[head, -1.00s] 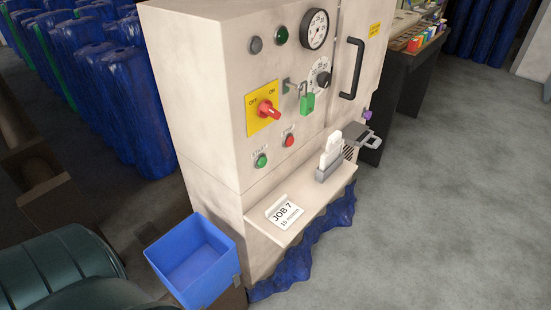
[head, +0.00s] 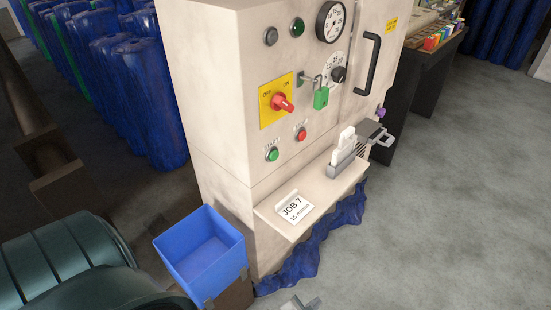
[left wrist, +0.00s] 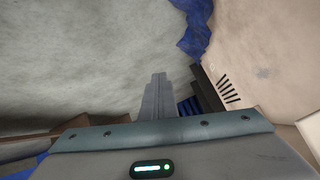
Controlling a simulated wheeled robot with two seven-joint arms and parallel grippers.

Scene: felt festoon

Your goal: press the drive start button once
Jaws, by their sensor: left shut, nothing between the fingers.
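The green start button (head: 272,155), under a START label, is on the lower left of the beige machine's front panel (head: 225,120). A red button (head: 301,134) is to its right and a little higher. My left gripper (head: 300,304) just shows at the bottom edge of the head view, low in front of the machine and well apart from the button. In the left wrist view its fingers (left wrist: 157,95) are shut together and empty, with floor behind them. The start button is not visible in that view. My right gripper is not in view.
A red rotary switch (head: 283,103) on a yellow plate and a green padlock (head: 321,97) are above the buttons. A shelf with a JOB 7 card (head: 294,208) juts out below. A blue bin (head: 203,262) stands at the machine's left. Floor at right is clear.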

